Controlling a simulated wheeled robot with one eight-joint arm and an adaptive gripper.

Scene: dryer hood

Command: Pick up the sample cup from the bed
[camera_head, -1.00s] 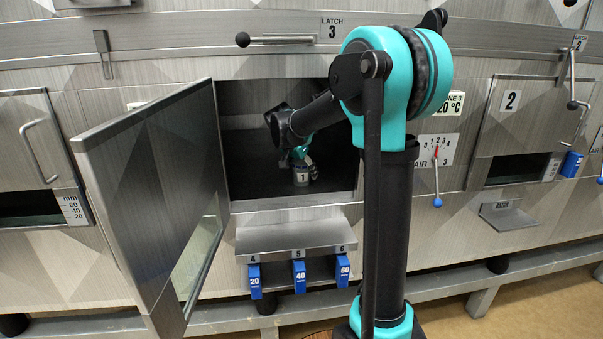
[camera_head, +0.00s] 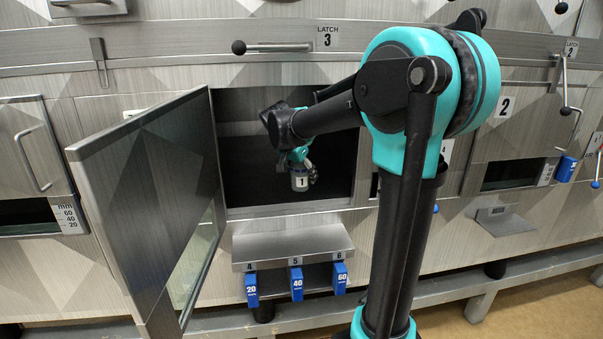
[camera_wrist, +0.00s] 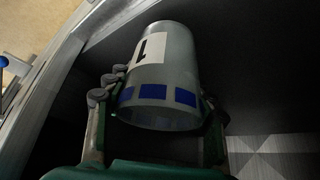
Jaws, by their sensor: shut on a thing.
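The sample cup (camera_head: 299,182) is a grey cup with a white label marked 1. My gripper (camera_head: 298,163) is shut on it inside the open dryer compartment, near its front opening. In the wrist view the cup (camera_wrist: 165,65) lies between the fingers of my gripper (camera_wrist: 158,115), with a row of blue squares around its near end. The dark bed (camera_head: 255,190) shows behind and below the cup in the head view. The cup appears raised above the bed.
The open compartment door (camera_head: 150,200) stands to the left of the opening. A metal shelf (camera_head: 290,243) with blue numbered tags (camera_head: 297,283) juts out below it. The opening's metal sill (camera_head: 285,208) lies just below the cup. Latch 3's handle (camera_head: 270,47) is above.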

